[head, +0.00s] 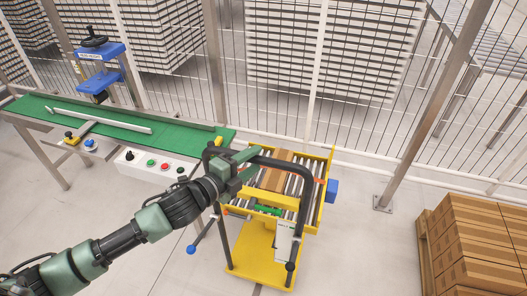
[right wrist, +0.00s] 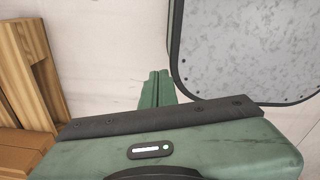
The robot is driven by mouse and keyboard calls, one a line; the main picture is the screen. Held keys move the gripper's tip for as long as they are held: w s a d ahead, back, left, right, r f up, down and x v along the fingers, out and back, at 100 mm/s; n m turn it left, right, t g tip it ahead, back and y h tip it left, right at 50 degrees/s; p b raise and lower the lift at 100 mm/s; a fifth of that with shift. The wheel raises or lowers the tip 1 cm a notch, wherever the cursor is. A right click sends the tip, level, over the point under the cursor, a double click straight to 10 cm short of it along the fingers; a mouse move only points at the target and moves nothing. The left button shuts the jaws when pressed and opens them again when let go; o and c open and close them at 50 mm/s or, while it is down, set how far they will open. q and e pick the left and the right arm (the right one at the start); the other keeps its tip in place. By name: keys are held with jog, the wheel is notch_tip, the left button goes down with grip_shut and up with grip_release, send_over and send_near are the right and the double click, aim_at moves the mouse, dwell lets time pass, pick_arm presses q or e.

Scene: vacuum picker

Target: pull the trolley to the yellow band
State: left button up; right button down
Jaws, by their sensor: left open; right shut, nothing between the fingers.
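The trolley (head: 262,262) is yellow, with a roller top and a dark bent-tube handle (head: 303,180). It stands on the floor right of the green conveyor in the head view. A brown box (head: 275,172) lies on its rollers. My left gripper (head: 248,165) is open at the left part of the handle's top bar. I cannot tell whether the bar is between its fingers. My right gripper (right wrist: 157,88) is shut and empty in the right wrist view, pointing at pale floor. No yellow band on the floor is visible.
A green conveyor (head: 105,122) with a button panel (head: 158,168) stands at the left. A mesh fence (head: 350,120) runs behind, with a post (head: 410,150). Stacked cartons (head: 475,245) stand at the right. A grey speckled panel (right wrist: 250,45) is near my right gripper.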

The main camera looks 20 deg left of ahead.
pick_arm(q)
jog(key=x, duration=0.4)
jog(key=c, duration=0.9)
grip_shut()
pick_arm(e)
jog(key=shift+w+a+r, duration=0.2)
jog(key=shift+w+r, duration=0.15)
jog(key=shift+s, duration=0.15)
pick_arm(q)
jog(key=shift+f, duration=0.1)
pick_arm(e)
jog(key=shift+a, duration=0.15)
